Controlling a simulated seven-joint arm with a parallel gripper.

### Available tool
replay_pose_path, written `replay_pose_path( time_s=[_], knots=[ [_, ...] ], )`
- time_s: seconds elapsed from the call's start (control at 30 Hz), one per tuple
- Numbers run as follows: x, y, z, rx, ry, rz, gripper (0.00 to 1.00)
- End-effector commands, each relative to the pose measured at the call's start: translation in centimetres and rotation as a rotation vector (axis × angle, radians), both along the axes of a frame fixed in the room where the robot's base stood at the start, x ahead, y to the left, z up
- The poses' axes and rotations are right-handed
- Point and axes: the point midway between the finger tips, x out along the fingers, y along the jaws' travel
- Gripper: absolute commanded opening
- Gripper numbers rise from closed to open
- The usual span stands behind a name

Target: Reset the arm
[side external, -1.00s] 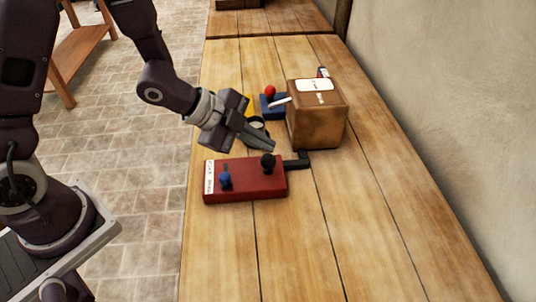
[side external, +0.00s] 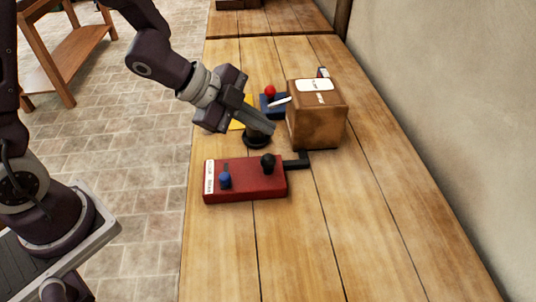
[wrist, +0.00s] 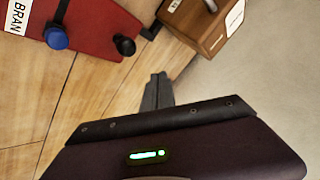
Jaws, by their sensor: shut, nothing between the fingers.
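My gripper (side external: 272,127) is shut and empty. In the side external view it is in the air above the wooden table, behind the red box and left of the brown box. In the wrist view its shut fingers (wrist: 158,78) point toward the table and wall. The red box (side external: 245,187) carries a blue knob (side external: 225,180) and a black knob (side external: 268,162), and has a white label at its left end. It also shows at the top left of the wrist view (wrist: 88,18).
A brown wooden box (side external: 322,125) with a white lever and labels stands behind the red box. A blue box with a red knob (side external: 270,91) is beside it. A round black object (side external: 255,142) and something yellow are partly hidden by my gripper. The table's front is clear.

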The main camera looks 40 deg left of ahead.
Motion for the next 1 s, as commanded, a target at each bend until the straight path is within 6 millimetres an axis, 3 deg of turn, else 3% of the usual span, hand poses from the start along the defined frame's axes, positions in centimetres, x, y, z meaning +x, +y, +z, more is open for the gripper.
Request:
replay_pose_path(
  time_s=[0.2, 0.27, 0.33, 0.4, 0.5, 0.6, 0.7, 0.8, 1.0],
  knots=[
    [0.2, 0.8, 0.7, 0.016, -0.007, 0.042, 0.00],
    [0.4, 2.8, 2.4, 0.050, -0.016, 0.153, 0.00],
    [-0.3, 6.5, 5.5, 0.082, -0.015, 0.381, 0.00],
    [-3.2, 10.3, 8.8, 0.063, 0.016, 0.654, 0.00],
    [-9.6, 13.1, 11.6, -0.056, 0.123, 0.984, 0.00],
    [-15.9, 12.8, 12.4, -0.205, 0.264, 1.182, 0.00],
    [-20.2, 11.5, 12.4, -0.316, 0.386, 1.267, 0.00],
    [-22.1, 10.6, 12.4, -0.365, 0.451, 1.294, 0.00],
    [-22.4, 10.4, 12.3, -0.371, 0.462, 1.297, 0.00]
  ],
)
